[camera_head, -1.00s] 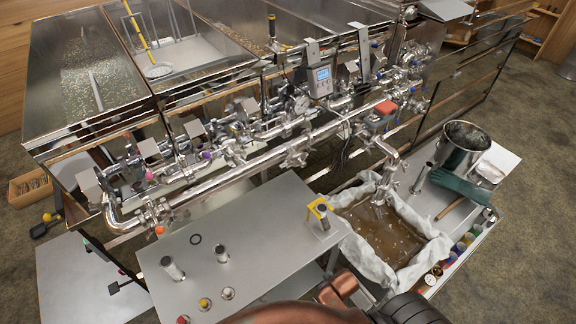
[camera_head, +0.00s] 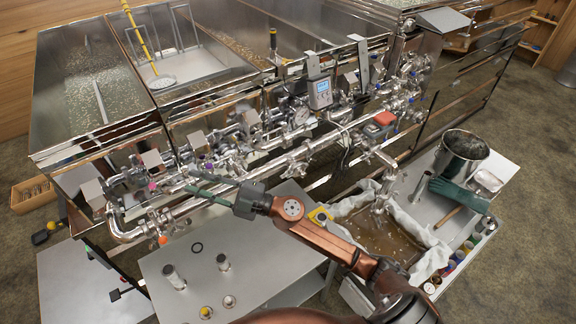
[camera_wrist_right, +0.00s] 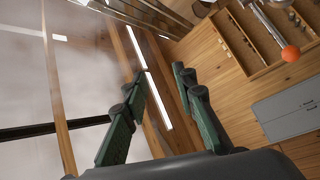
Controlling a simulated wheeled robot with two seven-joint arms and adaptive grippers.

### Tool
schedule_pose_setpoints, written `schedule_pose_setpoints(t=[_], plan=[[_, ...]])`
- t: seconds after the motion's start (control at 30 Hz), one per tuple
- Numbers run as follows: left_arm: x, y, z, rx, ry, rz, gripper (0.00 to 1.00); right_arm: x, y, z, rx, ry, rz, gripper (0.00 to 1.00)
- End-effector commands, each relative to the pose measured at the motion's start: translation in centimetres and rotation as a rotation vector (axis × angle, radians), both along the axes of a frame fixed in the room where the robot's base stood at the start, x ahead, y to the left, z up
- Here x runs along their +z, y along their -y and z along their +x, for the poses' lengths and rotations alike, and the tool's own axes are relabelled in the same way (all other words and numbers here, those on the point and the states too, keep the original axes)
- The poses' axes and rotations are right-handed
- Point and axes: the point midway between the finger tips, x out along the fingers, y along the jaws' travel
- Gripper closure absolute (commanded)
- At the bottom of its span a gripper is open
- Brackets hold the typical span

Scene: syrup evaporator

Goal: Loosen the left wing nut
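My right gripper (camera_head: 192,183) reaches in from the lower right, over the left part of the long steel pipe (camera_head: 318,145). Its two green fingers point left and overlap the pipework behind them. In the right wrist view the fingers (camera_wrist_right: 152,95) stand apart with nothing between them. A pipe clamp fitting (camera_head: 157,222) sits at the pipe's left end, lower left of the fingertips. The wing nuts are too small to single out, so I cannot tell which is the left one or whether the fingers touch anything. My left gripper is out of view.
A grey table (camera_head: 232,252) with small fittings and a black ring (camera_head: 197,247) stands below the pipe. A cloth-lined tub of brown liquid (camera_head: 385,240) stands to the right, with a steel pot (camera_head: 462,152) behind. Steel pans (camera_head: 85,85) fill the back left.

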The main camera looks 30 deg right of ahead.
Motion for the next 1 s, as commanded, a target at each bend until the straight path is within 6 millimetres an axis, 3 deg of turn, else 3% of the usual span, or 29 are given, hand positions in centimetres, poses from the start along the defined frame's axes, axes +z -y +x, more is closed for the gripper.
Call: schedule_pose_setpoints(t=[0.03, 0.13, 0.2, 0.27, 0.37, 0.47, 0.6, 0.7, 0.8, 0.9, 1.0], plan=[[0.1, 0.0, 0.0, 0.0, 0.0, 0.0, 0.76, -0.1, -2.7, -0.9, 0.104, 0.041, -0.121, 0.74], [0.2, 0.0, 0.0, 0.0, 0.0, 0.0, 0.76, -3.2, -6.4, -2.8, 0.291, 0.059, -0.394, 0.74], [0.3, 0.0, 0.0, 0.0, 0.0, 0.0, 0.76, -6.4, -6.7, -3.3, 0.384, 0.03, -0.605, 0.74], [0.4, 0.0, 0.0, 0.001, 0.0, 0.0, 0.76, -9.3, -5.5, -3.0, 0.431, -0.02, -0.795, 0.74], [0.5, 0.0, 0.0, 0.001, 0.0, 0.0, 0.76, -13.1, -0.6, -1.3, 0.434, -0.154, -1.112, 0.74], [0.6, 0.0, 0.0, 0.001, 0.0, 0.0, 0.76, -14.4, 7.0, 1.1, 0.345, -0.339, -1.395, 0.74], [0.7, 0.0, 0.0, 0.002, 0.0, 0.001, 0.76, -12.2, 17.8, 3.2, 0.126, -0.617, -1.66, 0.74], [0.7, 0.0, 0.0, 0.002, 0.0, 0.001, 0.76, -9.7, 23.3, 3.5, -0.025, -0.775, -1.754, 0.74], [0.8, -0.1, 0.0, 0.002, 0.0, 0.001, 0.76, -7.8, 26.6, 3.3, -0.129, -0.879, -1.795, 0.74], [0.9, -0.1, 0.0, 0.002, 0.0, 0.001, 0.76, -7.2, 28.1, 3.2, -0.175, -0.927, -1.811, 0.74], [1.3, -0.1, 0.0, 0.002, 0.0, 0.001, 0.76, -7.8, 28.7, 3.2, -0.183, -0.939, -1.814, 0.74]])
